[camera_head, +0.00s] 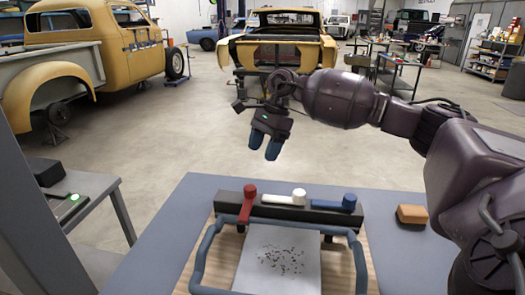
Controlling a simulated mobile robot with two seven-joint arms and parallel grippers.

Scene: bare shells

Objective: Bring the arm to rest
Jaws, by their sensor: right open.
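My right arm reaches in from the right edge. My right gripper (265,148) hangs above the far edge of the blue-grey table (180,235), pointing down. Its two blue fingertips are a little apart, with nothing between them, and it touches nothing. Below it on the table is a black block (228,209) with a red lever (248,205), a white lever (287,198) and a blue lever (336,204). My left gripper is not in view.
In front of the block, a blue tubular handle (205,250) surrounds a pale plate (253,268) with dark specks, on a wooden board (372,285). An orange-brown block (411,214) lies at the right. A side bench (92,190) with a green light stands left. Cars fill the garage behind.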

